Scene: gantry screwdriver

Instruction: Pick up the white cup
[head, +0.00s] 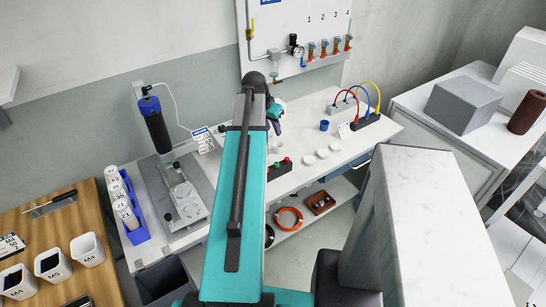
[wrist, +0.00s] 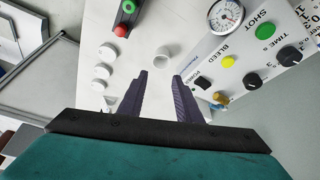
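The white cup (wrist: 162,54) stands on the pale bench top in the wrist view, just beyond my fingertips and roughly centred between them. It is small and pale against the bench. My gripper (wrist: 160,76) is open, with two dark ribbed fingers apart and nothing between them. In the head view my gripper (head: 277,127) hangs over the bench at the end of the teal arm. A small pale shape (head: 277,149) just below it looks like the cup. Whether the fingers are level with the cup is hard to tell.
Three white discs (head: 322,153) lie right of the button box (head: 280,168). A blue cup (head: 324,125) stands behind the discs. In the wrist view a control panel with a gauge (wrist: 226,17) and knobs (wrist: 290,56) is close on the right.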

